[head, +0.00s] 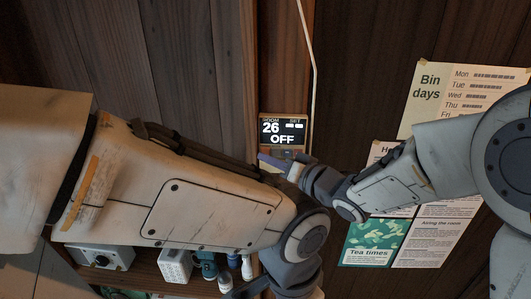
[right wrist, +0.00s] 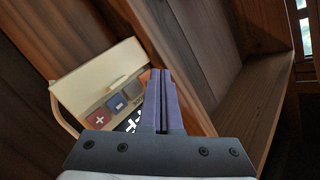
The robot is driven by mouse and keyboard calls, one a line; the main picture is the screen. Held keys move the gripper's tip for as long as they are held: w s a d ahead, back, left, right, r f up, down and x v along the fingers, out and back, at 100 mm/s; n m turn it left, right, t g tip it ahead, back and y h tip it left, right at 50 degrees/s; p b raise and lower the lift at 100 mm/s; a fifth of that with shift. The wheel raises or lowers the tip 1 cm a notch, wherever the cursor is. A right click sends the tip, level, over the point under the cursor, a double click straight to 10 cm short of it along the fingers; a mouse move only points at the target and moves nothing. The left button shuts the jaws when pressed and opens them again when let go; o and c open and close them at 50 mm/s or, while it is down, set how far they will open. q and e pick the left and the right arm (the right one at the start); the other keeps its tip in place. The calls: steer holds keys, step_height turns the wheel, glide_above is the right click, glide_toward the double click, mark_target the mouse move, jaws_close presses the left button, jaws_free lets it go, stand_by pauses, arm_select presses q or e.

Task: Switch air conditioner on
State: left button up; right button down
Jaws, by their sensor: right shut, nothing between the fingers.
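The air conditioner control panel (head: 283,131) is on the wooden post in the middle of the head view. Its dark display reads room 26, dashes under set, and OFF. In the right wrist view the panel (right wrist: 100,70) appears tilted, with a red plus button (right wrist: 99,119), a blue minus button (right wrist: 118,103) and a grey button (right wrist: 133,90). My right gripper (head: 264,158) is shut and empty, at the panel's lower edge. Its purple fingers (right wrist: 160,74) show just right of the buttons; contact cannot be told.
Paper notices (head: 430,82) hang at right. A shelf below holds a white box (head: 103,256) and small bottles (head: 226,270). In the right wrist view, a wooden frame (right wrist: 245,110) stands right of the fingers.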

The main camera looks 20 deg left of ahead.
steer(key=shift+w+a, duration=0.1)
steer(key=shift+w, duration=0.25)
steer(key=shift+w, duration=0.15)
stand_by(0.3)
steer(key=shift+s, duration=0.6)
steer(key=s+d+b, duration=0.1)
steer(key=s+d, duration=0.1)
steer(key=s, duration=0.3)
steer(key=shift+s, duration=0.4)
stand_by(0.4)
